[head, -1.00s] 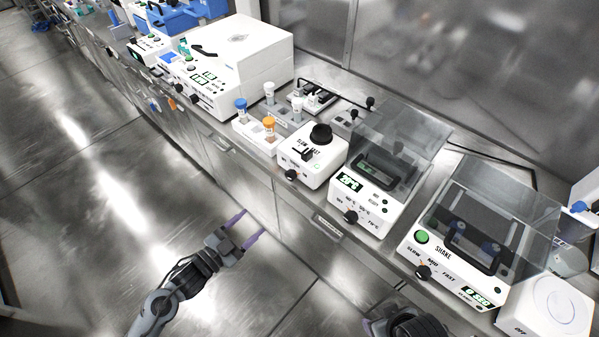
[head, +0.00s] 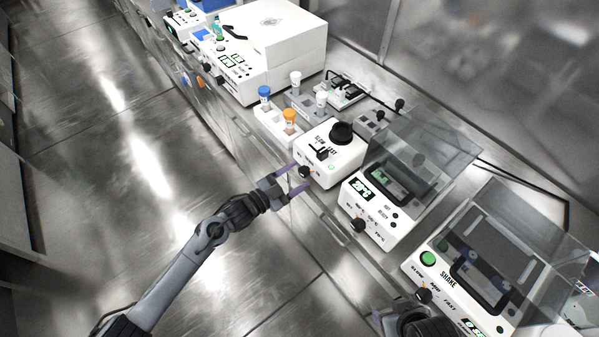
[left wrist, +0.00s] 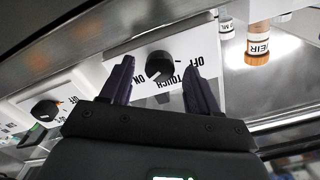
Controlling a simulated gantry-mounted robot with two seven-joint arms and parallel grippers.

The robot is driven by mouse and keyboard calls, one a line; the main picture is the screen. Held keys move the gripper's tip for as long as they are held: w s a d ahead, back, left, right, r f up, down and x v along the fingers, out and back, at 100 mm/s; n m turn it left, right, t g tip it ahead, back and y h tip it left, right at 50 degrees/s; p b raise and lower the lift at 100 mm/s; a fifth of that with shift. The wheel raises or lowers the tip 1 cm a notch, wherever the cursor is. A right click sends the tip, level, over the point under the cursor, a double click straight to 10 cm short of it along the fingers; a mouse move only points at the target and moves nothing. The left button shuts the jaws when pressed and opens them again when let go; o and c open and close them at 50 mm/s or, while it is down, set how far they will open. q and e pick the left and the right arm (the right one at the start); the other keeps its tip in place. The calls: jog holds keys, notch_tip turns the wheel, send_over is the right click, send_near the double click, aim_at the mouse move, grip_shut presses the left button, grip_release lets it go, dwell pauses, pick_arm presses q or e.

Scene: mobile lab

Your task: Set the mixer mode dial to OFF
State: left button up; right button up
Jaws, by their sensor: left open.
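The mixer (head: 330,152) is a white box with a black cup on top and a slider marked SLOW and FAST. Its black mode dial (head: 304,172) is on the front face. In the left wrist view the dial (left wrist: 159,65) appears upside down, with OFF to its right, TOUCH below and ON to its left. My left gripper (head: 298,179) is open just in front of the dial. Its purple fingers stand on either side of the dial in the left wrist view, with no clear contact. My right gripper (head: 402,319) is partly cut off at the bottom edge.
A tube rack (head: 277,128) with blue- and orange-capped tubes stands left of the mixer. A heater with a display (head: 364,190) and its own black knob (head: 358,225) stands to the right. A shaker (head: 455,270) is farther right. Open floor lies in front of the bench.

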pick_arm(q)
jog(key=shift+w+d, duration=0.45)
jog(key=shift+d, duration=0.15)
jog(key=shift+w+d, duration=0.1)
jog(key=c, duration=1)
jog(key=shift+c, duration=0.2)
